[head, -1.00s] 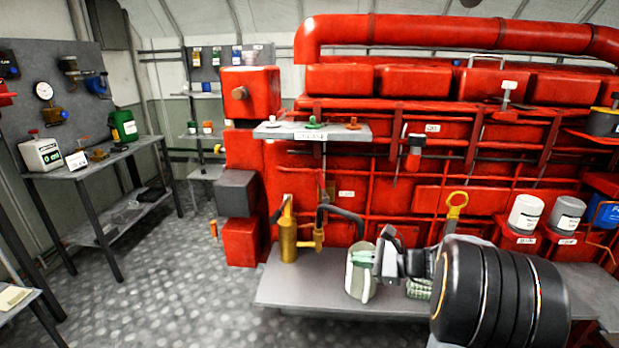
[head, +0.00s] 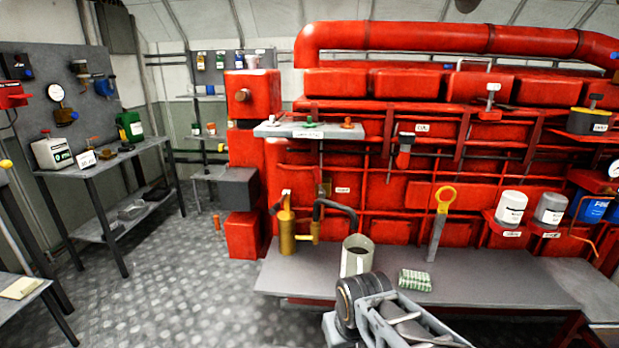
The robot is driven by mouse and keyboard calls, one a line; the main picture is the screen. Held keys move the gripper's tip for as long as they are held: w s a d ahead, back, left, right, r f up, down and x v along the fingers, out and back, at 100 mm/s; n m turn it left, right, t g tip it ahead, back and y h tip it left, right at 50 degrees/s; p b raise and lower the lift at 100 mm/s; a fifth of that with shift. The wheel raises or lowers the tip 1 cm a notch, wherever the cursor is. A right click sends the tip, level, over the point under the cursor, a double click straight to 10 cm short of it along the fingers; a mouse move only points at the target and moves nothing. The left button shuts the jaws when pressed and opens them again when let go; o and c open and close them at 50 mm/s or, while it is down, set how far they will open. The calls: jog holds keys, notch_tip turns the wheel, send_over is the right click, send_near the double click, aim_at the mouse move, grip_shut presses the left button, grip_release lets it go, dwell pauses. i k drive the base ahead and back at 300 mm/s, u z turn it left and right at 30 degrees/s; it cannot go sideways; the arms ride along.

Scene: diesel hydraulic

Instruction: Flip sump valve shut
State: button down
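I cannot tell for sure which part is the sump valve. A brass cylinder (head: 287,232) with a small lever on top stands at the left end of the engine bench. A brass fitting (head: 314,232) and a curved black pipe (head: 345,209) are on its right. Another brass valve-like part (head: 66,116) is on the left wall panel, too small to read. My gripper (head: 410,322) seems to be the grey linkage at the bottom centre, beyond a dark joint of my arm. Its fingertips are not clear, and it stands apart from the brass parts.
A grey-white can (head: 357,256) and a green checked cloth (head: 415,280) are on the grey bench (head: 480,283), near my arm. A yellow-ringed tool (head: 438,220) leans at the red engine (head: 390,190). Bare floor (head: 190,290) lies to the left.

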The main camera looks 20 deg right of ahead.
aim_at(322, 192)
jog(key=u, duration=0.8)
jog(key=i, duration=1.15)
jog(key=u, duration=0.3)
